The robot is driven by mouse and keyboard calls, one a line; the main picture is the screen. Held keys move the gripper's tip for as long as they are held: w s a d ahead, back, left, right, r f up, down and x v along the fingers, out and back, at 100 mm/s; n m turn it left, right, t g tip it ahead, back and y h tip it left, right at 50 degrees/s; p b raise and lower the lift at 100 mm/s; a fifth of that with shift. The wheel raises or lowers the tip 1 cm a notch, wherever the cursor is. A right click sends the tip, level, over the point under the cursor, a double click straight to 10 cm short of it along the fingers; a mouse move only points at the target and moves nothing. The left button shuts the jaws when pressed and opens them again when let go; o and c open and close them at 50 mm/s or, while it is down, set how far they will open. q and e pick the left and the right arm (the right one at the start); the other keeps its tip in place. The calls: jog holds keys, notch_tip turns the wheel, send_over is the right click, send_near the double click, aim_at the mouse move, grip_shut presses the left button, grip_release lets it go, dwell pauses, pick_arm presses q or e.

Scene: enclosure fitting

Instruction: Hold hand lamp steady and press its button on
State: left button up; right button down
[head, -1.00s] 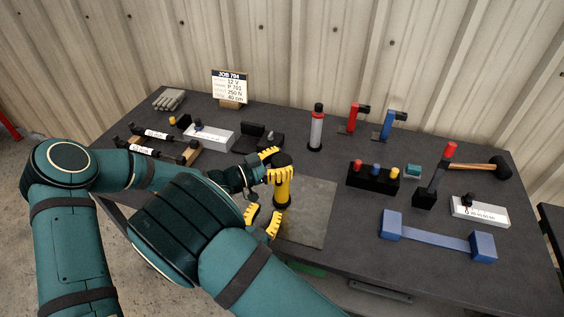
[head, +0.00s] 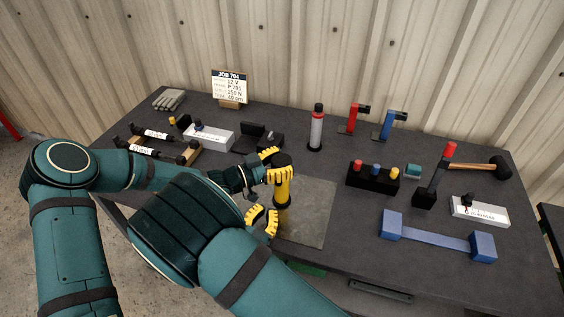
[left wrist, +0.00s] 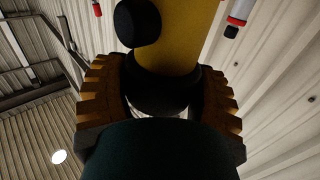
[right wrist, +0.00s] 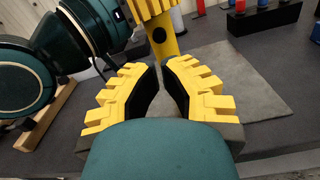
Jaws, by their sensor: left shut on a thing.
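The hand lamp is a yellow tube with a black top, upright at the middle of the bench in the head view (head: 283,192). My left gripper (head: 273,165) is shut around its upper part. In the left wrist view, the yellow tube (left wrist: 180,35) and a dark end show between the fingers. My right gripper (head: 262,218) is lower, just left of the lamp, with fingertips nearly together and nothing between them. In the right wrist view, a round black button (right wrist: 158,35) shows on the tube, beyond the right fingertips (right wrist: 162,68) and apart from them.
A grey mat (head: 310,225) lies under and right of the lamp. A blue bar-shaped part (head: 435,238), a black block with coloured knobs (head: 372,179) and a mallet (head: 480,167) stand to the right. A grey cylinder with black ends (head: 316,130) stands behind.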

dwell(0.4)
jog(key=w+d+m+g+h, duration=0.2)
jog(key=w+d+m+g, duration=0.1)
jog(key=w+g, duration=0.3)
jog(key=shift+d+f+g+h, duration=0.2)
jog(key=shift+f+g+h, duration=0.15)
jog(key=shift+g, duration=0.75)
jog(key=shift+w, duration=0.2)
dwell(1.1)
